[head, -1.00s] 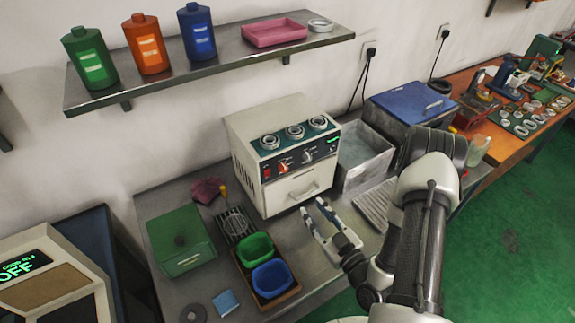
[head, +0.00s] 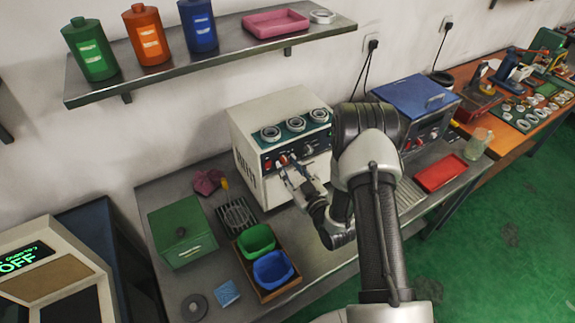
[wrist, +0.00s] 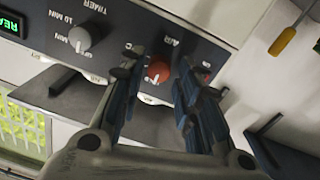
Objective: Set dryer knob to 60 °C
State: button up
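The dryer (head: 243,128) is a cream box with three metal rings on top and a dark control panel on its front. In the wrist view a red-orange knob (wrist: 158,71) with a white pointer sits beside an "AIR" label. A grey timer knob (wrist: 80,39) and a green-lit display (wrist: 12,24) are to its left. My gripper (head: 288,168) is at the panel. In the wrist view my gripper (wrist: 159,78) is open, with one finger on each side of the red knob and visible gaps. No temperature marking is readable; my arm hides part of the dryer's front.
A green box (head: 180,233), a wooden tray (head: 284,291) with green and blue bins, and a dark rack (head: 234,216) stand left of my arm. A blue-lidded unit (head: 415,97) and a red tray (head: 440,173) are at right. A shelf (head: 225,45) hangs above.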

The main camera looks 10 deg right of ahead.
jog(key=shift+x, duration=0.8)
jog(key=shift+c, duration=0.2)
grip_shut()
